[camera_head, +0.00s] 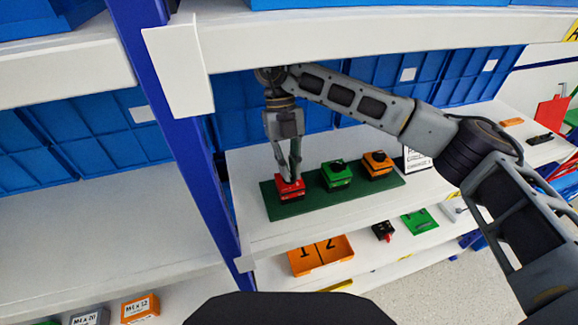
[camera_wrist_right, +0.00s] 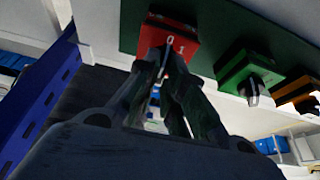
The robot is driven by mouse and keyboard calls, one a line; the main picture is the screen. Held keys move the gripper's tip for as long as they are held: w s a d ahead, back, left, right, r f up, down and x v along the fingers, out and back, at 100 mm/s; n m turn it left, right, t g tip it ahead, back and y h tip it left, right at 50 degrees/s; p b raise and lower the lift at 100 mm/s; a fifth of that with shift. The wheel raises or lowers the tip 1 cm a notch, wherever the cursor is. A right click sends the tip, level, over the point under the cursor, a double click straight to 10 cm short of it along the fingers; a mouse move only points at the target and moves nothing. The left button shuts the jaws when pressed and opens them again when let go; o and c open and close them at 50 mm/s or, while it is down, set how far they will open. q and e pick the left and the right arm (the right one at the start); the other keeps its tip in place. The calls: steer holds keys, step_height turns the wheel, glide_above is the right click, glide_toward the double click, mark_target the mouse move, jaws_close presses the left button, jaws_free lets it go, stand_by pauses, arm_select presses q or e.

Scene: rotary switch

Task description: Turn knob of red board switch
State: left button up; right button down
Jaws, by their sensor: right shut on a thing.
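The red board switch (camera_head: 290,190) sits at the left end of a dark green board (camera_head: 330,202) on the shelf. My right gripper (camera_head: 290,176) reaches down onto it from above, shut on its knob. In the right wrist view the red switch (camera_wrist_right: 170,38) shows a "0" and a "1" mark, and the fingers of my right gripper (camera_wrist_right: 166,75) meet at its middle. The knob is mostly hidden between the fingers. My left gripper is not in view.
A green switch (camera_head: 336,174) and an orange switch (camera_head: 377,164) stand to the right on the same board. A blue post (camera_head: 190,150) rises close on the left. A white shelf (camera_head: 370,32) hangs above. Blue bins (camera_head: 375,80) stand behind.

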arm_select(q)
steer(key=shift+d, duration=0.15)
arm_select(e)
steer(key=shift+s+f, duration=0.15)
steer(key=shift+f, duration=0.15)
steer(key=c, duration=1.5)
jaws_free()
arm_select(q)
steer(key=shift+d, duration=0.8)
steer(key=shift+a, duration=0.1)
arm_select(e)
steer(key=shift+r, duration=0.1)
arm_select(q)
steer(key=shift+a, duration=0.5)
arm_select(e)
steer(key=shift+r, duration=0.1)
steer(key=shift+m, duration=0.4)
